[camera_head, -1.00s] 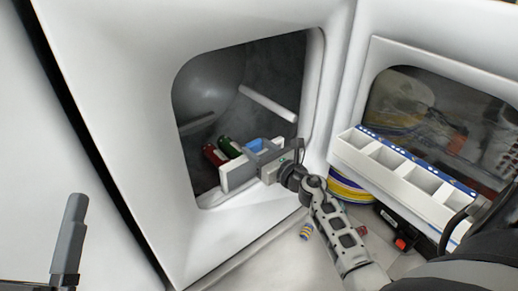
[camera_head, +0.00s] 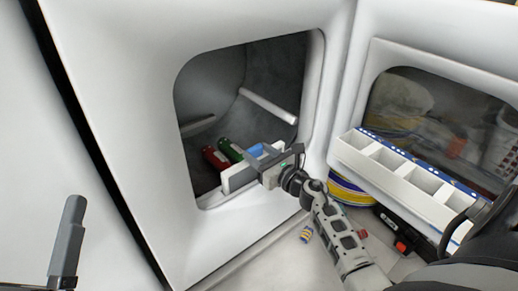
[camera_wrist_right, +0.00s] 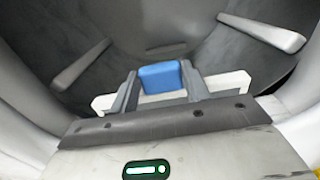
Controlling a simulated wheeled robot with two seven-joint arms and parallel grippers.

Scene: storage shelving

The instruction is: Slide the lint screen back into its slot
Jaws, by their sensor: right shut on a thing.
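The lint screen appears as a white bar (camera_head: 238,178) with a blue grip part (camera_head: 256,150), at the lower rim of the dryer opening. My right gripper (camera_head: 266,158) is shut on the blue part; in the right wrist view, its two grey fingers stand on either side of the blue part (camera_wrist_right: 160,76), and the white bar (camera_wrist_right: 228,81) extends past them on both sides. The screen's lower portion and the slot are hidden. A grey part of my left gripper (camera_head: 69,240) shows at the lower left, apart from everything; its jaw opening cannot be seen.
The dryer opening's white rim (camera_head: 318,100) surrounds my right gripper. Inside are drum fins (camera_head: 268,106), a red bottle (camera_head: 213,158) and a green bottle (camera_head: 230,150). A white compartment tray (camera_head: 405,178) stands at right, with striped round items (camera_head: 348,192) below. A small striped object (camera_head: 306,234) lies on the floor.

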